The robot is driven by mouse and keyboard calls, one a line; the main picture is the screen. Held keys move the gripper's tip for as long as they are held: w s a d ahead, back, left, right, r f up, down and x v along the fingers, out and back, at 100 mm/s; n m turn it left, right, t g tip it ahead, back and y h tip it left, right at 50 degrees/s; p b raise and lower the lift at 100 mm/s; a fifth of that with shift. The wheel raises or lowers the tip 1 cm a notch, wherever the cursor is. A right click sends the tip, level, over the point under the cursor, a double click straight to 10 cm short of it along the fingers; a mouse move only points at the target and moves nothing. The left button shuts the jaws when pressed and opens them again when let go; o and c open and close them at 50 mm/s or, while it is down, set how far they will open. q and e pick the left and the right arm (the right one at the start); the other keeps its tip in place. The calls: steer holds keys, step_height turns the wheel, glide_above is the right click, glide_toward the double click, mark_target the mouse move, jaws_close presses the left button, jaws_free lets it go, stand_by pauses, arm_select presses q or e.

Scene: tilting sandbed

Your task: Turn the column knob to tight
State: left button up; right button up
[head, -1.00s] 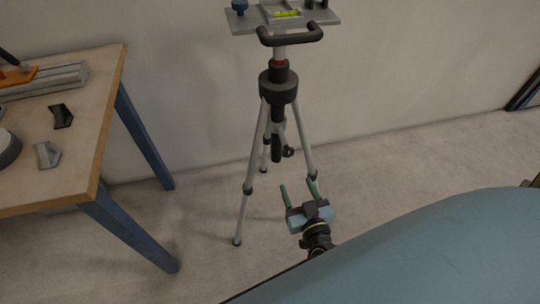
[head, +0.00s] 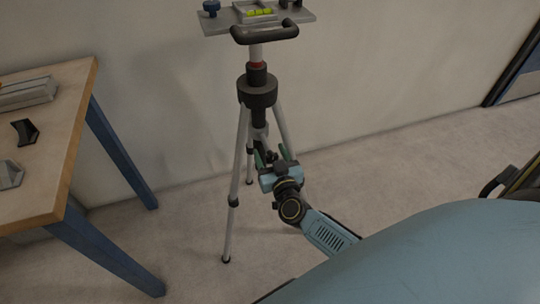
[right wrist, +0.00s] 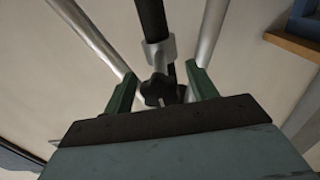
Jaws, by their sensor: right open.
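The column knob (right wrist: 158,90) is a dark, lobed knob on a grey collar (right wrist: 159,53) around the dark centre column (right wrist: 152,18) of the tripod. In the right wrist view it sits between the two green fingers of my right gripper (right wrist: 160,88), which is open with a gap on both sides. In the head view my right gripper (head: 272,157) is at the tripod (head: 240,155), below its black hub (head: 257,90), and it largely hides the knob. The tripod stands upright. My left gripper is not in view.
A wooden table (head: 68,150) with blue legs stands at the left with grey parts on it. A plate with a yellow-green level vial (head: 259,12) tops the tripod, above a black handle (head: 264,34). The wall is close behind. Tripod legs flank my right gripper.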

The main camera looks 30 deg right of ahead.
steer(key=shift+w+d, duration=0.1)
steer(key=shift+w, duration=0.15)
steer(key=c, duration=1)
